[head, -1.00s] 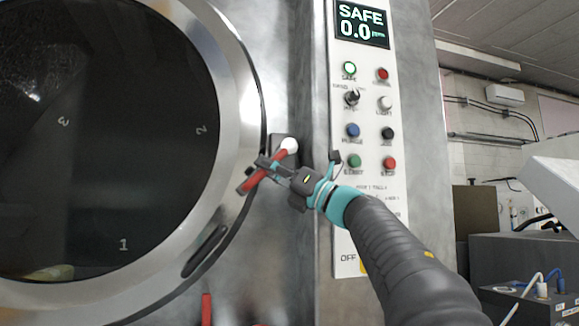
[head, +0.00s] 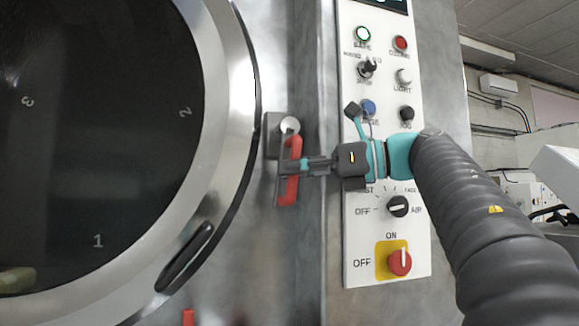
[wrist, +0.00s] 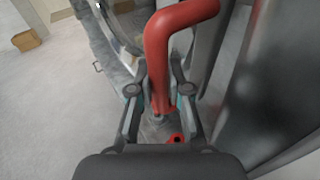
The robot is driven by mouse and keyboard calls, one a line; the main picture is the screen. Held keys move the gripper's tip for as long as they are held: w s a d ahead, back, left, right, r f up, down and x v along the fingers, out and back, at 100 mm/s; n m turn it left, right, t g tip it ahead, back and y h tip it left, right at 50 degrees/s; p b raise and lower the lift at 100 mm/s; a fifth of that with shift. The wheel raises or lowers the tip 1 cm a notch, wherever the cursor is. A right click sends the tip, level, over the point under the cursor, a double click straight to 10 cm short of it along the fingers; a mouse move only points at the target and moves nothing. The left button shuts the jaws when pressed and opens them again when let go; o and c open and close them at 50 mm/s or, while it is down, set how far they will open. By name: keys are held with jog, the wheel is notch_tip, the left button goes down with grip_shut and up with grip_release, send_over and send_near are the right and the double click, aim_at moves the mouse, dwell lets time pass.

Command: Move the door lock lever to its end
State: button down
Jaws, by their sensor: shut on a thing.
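The door lock lever (head: 291,185) is a red bent handle. It hangs nearly straight down from a round metal pivot (head: 289,126) on a block beside the round door's right rim. My gripper (head: 292,167) comes in from the right and is shut on the lever's middle part. In the wrist view the red lever (wrist: 162,55) bends above and runs down between the two fingers of my gripper (wrist: 160,105). The lever's far end below the fingers is partly hidden there.
The round door (head: 228,110) with dark glass and a black handle (head: 185,257) is on the left. The white control panel (head: 360,225) with buttons and knobs is behind my gripper on the right. Another red piece (head: 188,317) shows at the bottom edge.

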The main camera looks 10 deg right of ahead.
dwell(0.4)
jog(key=c, duration=1.1)
grip_release()
